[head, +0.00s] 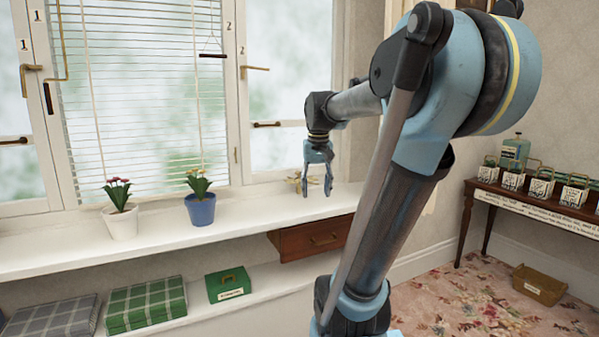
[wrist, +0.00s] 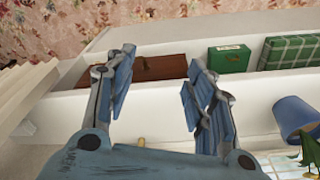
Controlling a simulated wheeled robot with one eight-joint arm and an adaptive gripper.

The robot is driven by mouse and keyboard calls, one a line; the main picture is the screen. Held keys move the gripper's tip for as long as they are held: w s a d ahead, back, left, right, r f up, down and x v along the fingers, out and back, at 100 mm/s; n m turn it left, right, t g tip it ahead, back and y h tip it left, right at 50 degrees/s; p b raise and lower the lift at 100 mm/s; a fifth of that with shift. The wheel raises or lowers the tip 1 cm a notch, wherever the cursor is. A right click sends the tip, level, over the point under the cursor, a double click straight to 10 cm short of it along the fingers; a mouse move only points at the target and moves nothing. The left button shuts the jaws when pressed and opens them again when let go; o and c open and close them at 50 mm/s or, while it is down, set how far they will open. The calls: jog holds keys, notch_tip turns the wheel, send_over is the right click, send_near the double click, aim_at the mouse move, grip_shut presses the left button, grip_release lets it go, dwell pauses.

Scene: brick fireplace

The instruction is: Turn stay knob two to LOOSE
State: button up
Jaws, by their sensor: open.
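A small brass fitting (head: 293,181), possibly stay knob two, sits low at the window numbered 2, just left of my gripper. Its shape is partly hidden, and I see no LOOSE marking. My gripper (head: 317,188) points down above the right part of the white sill, with its fingers apart and nothing between them. In the wrist view my gripper (wrist: 161,65) is also open and empty. A small yellowish piece (wrist: 141,142) shows between the finger bases there; I cannot tell if it is the same fitting.
A blue flowerpot (head: 201,209) and a white flowerpot (head: 122,222) stand on the sill (head: 235,218). A brown drawer (head: 306,239) is below my gripper. Brass window handle two (head: 255,68) is above left. A green box (head: 228,285) lies on the lower shelf.

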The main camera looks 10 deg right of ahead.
jog(key=w+r, duration=0.6)
jog(key=w, duration=0.4)
jog(key=w+r, duration=0.5)
jog(key=w, duration=0.5)
jog(key=r+m+g, duration=0.1)
jog(key=m, duration=0.1)
send_over(299, 174)
jog(key=w, duration=0.2)
notch_tip(299, 174, down, 16)
jog(key=shift+d+f, duration=0.1)
jog(key=shift+f, duration=0.1)
jog(key=shift+c, duration=0.5)
jog(key=c, duration=1)
